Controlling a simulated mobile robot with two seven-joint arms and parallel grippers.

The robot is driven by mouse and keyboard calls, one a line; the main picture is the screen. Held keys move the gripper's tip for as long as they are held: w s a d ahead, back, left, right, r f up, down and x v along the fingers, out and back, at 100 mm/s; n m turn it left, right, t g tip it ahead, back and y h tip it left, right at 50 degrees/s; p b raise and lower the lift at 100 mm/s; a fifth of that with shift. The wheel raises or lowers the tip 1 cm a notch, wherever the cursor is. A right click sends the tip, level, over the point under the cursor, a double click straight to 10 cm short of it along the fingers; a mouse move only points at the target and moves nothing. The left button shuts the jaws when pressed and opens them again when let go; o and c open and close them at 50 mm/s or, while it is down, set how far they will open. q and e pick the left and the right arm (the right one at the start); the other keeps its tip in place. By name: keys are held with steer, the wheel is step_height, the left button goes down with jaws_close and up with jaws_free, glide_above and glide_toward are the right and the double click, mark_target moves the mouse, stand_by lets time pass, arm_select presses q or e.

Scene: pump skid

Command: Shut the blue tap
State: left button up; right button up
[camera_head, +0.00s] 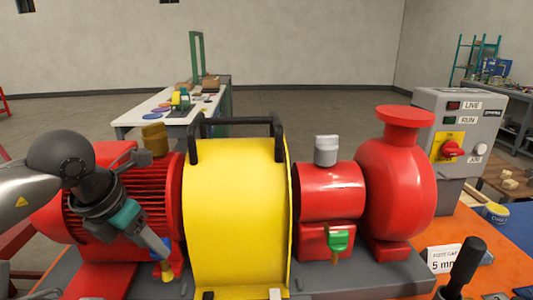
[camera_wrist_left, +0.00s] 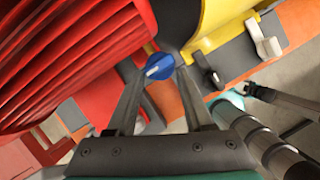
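The blue tap (camera_wrist_left: 159,66) shows in the left wrist view as a round blue knob with a pale bar across it. It sits beside the red finned motor (camera_wrist_left: 70,55), near the yellow guard (camera_wrist_left: 215,25). My left gripper (camera_wrist_left: 157,72) is open, its two fingers apart with the tap between their tips in the picture. I cannot tell whether they touch it.
The yellow guard (camera_head: 235,215) with black handles stands right of the gripper. Beyond it are a red pump (camera_head: 400,190), a green-handled tap (camera_head: 338,240) and a grey control box (camera_head: 460,125). A black upright handle (camera_head: 465,265) stands at front right.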

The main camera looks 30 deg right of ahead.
arm_select(q)
steer(key=s+a+r+n+t+y+p, duration=0.15)
steer(key=s+r+n+p, duration=0.35)
steer(key=r, duration=0.9)
steer(key=s+d+f+m+g+h+b, duration=0.1)
steer(key=s+d+f+m+g+h, duration=0.1)
steer(key=s+d+g+h, duration=0.4)
steer(key=s+d+r+g+h, duration=0.3)
steer(key=s+d+r+h, duration=0.5)
steer(key=shift+r, duration=0.35)
steer(key=shift+c, duration=0.2)
